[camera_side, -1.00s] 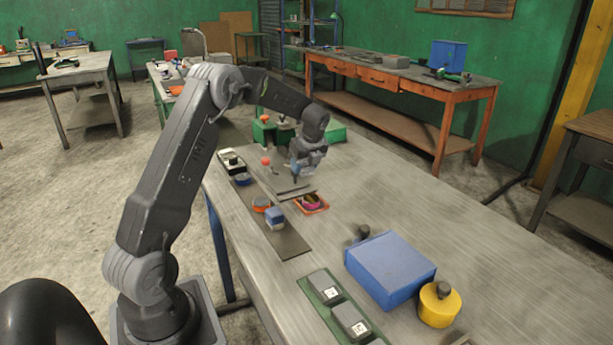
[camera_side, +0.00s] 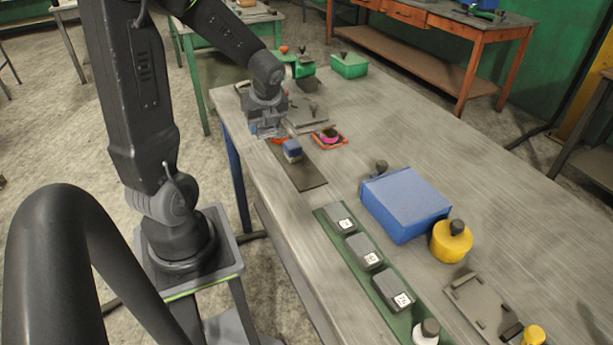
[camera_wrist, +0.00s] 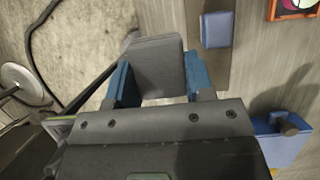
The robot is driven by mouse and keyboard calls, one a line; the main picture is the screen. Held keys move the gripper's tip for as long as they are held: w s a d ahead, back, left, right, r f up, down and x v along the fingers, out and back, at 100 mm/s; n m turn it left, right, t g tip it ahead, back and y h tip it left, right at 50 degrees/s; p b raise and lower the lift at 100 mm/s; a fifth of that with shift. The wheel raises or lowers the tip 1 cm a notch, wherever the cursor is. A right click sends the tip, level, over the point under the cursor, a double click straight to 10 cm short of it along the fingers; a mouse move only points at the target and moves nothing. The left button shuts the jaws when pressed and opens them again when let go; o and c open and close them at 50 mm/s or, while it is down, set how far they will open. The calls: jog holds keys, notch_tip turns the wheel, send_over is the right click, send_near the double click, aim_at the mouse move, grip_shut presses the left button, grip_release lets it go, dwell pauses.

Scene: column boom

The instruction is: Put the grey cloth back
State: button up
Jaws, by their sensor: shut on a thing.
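In the wrist view, my gripper (camera_wrist: 156,82) has its two blue fingers on either side of a grey, layered piece that looks like the folded grey cloth (camera_wrist: 158,55). It is shut on this cloth. In the side view, my gripper (camera_side: 268,128) is low over the table's left edge, by the far end of a dark strip mat (camera_side: 308,174). The cloth is hidden or too small to tell there. In the wrist view, floor shows to the left of the cloth.
A blue block (camera_side: 292,148) stands on the mat close to my gripper; it also shows in the wrist view (camera_wrist: 216,30). An orange-framed tray (camera_side: 329,138) lies to its right. A blue box (camera_side: 405,203) and yellow pot (camera_side: 451,241) stand nearer. The table's middle right is clear.

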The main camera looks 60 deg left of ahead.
jog(key=shift+s+d+f, duration=0.1)
jog(key=shift+s+d, duration=0.2)
jog(key=shift+s, duration=0.1)
jog(key=shift+d+f, duration=0.2)
jog(key=shift+d, duration=0.05)
send_over(305, 175)
jog(key=d, duration=0.1)
notch_tip(305, 175, down, 7)
jog(key=shift+d+r, duration=0.1)
jog(key=shift+r, duration=0.05)
jog(key=shift+f, duration=2)
jog(key=shift+f, duration=0.15)
jog(key=o, duration=0.9)
